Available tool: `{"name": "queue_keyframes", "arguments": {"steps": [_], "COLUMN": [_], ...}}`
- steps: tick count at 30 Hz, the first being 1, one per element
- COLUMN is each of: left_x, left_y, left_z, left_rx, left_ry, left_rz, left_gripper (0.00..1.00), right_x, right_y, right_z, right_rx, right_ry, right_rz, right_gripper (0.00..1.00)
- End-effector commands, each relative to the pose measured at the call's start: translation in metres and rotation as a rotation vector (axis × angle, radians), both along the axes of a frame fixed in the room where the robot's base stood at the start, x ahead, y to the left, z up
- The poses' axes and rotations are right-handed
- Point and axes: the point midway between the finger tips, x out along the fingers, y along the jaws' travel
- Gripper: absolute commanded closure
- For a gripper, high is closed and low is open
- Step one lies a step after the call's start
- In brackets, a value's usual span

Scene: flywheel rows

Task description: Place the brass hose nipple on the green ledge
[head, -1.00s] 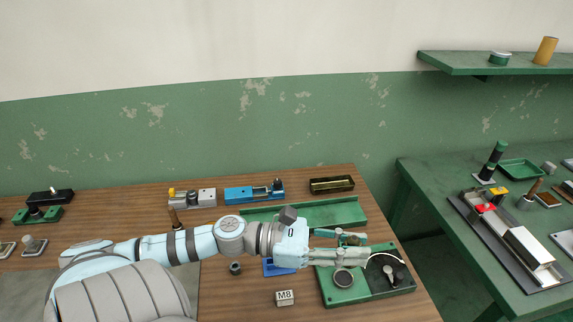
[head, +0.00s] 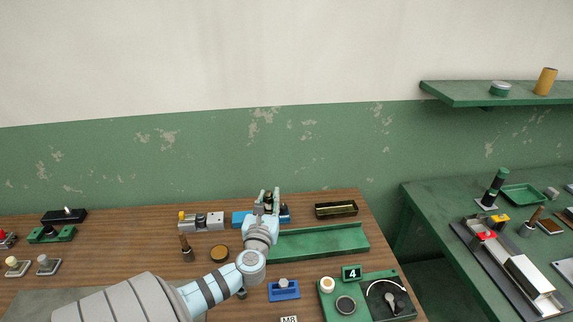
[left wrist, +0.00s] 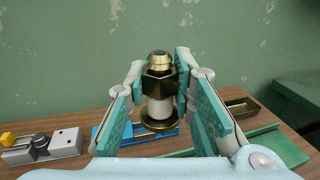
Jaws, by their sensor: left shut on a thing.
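The brass hose nipple (left wrist: 158,78) has a hex collar, a pale stem and a wide round flange, and stands upright in the left wrist view. My left gripper (head: 268,197) is shut on it, with a finger on each side, raised in front of the blue fixture near the back of the table. A long, low green ledge-like piece (head: 318,243) lies on the table to the right of the gripper. A green wall shelf (head: 500,94) is high at the right. I cannot tell which is the green ledge. My right gripper is not in view.
A brass-coloured tray (head: 336,209) stands behind the long green piece. A blue fixture (head: 241,219) and a grey fixture (head: 201,221) stand at the back. In front are a small blue block (head: 284,291) and a green board (head: 335,309) with a "4" sign.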

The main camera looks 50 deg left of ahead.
Motion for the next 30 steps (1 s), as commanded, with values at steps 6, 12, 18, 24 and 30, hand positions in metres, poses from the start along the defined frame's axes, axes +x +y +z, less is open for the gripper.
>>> {"name": "queue_keyframes", "arguments": {"steps": [6, 12, 18, 24, 30], "left_x": [0.000, 0.000, 0.001, 0.001, 0.000], "left_y": [0.000, -0.001, 0.000, 0.000, 0.000], "left_z": [-0.065, -0.118, -0.144, -0.171, -0.167], "left_rx": [-0.003, -0.001, 0.000, 0.000, 0.000], "left_ry": [0.002, 0.002, 0.000, -0.001, -0.001], "left_rz": [0.000, -0.002, -0.003, -0.003, -0.003], "left_gripper": [1.00, 1.00, 1.00, 1.00, 1.00], "right_x": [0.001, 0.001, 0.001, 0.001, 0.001], "right_y": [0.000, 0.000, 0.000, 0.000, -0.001], "right_z": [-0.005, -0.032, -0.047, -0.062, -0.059], "right_rx": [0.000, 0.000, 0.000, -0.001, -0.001], "right_ry": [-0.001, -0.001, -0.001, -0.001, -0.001], "right_rz": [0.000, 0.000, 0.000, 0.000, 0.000], "right_gripper": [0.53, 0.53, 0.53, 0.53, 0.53]}}
